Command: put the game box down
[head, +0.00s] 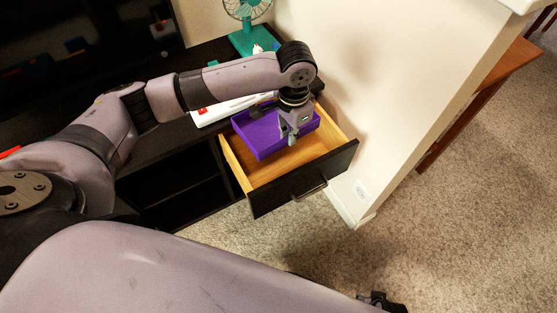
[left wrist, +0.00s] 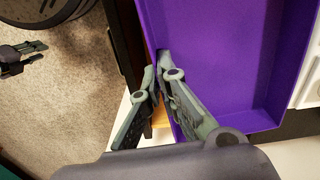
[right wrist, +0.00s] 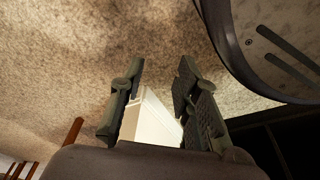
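The game box is a purple open-topped box (head: 262,137). In the head view it is over the open drawer (head: 233,162), level or slightly tilted; I cannot tell whether it touches the drawer. My left gripper (head: 289,140) is at the box's near right side. In the left wrist view the purple box (left wrist: 225,60) fills the upper right, and my left fingers (left wrist: 158,72) close on its side wall, one on each side. My right gripper (head: 382,302) is low at the bottom of the head view. In the right wrist view its fingers (right wrist: 162,66) are apart with nothing between them.
The drawer sticks out from a black cabinet beside a white wall (head: 375,80). A white and red item (head: 215,112) lies behind the box, and a teal fan (head: 245,35) stands farther back. A wooden table (head: 490,85) is at right. Carpet (head: 440,220) is clear.

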